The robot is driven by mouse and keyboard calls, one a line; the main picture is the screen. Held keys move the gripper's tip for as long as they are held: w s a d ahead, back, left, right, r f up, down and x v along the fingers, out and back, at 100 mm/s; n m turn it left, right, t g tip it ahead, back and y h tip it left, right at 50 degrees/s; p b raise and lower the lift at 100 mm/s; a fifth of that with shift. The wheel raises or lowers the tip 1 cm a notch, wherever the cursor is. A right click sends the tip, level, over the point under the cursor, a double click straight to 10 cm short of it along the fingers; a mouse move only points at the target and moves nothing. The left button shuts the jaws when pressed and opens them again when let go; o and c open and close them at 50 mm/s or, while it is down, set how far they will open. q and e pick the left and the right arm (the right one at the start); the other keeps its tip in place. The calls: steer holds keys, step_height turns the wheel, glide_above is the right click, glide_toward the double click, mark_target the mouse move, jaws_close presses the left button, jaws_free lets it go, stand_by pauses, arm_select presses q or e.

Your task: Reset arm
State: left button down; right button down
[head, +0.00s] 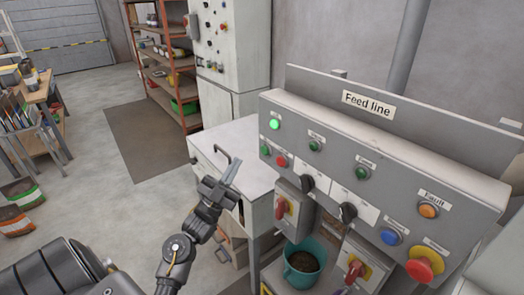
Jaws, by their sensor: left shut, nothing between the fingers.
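My left gripper (229,171) is shut and empty. It is raised at the middle of the head view, left of the control panel (330,138) and in front of a white cabinet top, apart from the panel's buttons. My left arm comes in from the lower left. The panel carries the sign "Feed line" (369,104). A green lamp (274,124) at its upper left glows brightly. My right gripper is not in view.
A red knob (424,264) and blue button (390,237) sit at the panel's lower right. A teal bucket (301,268) of dark pellets stands below. Red shelves (167,60) stand at the back.

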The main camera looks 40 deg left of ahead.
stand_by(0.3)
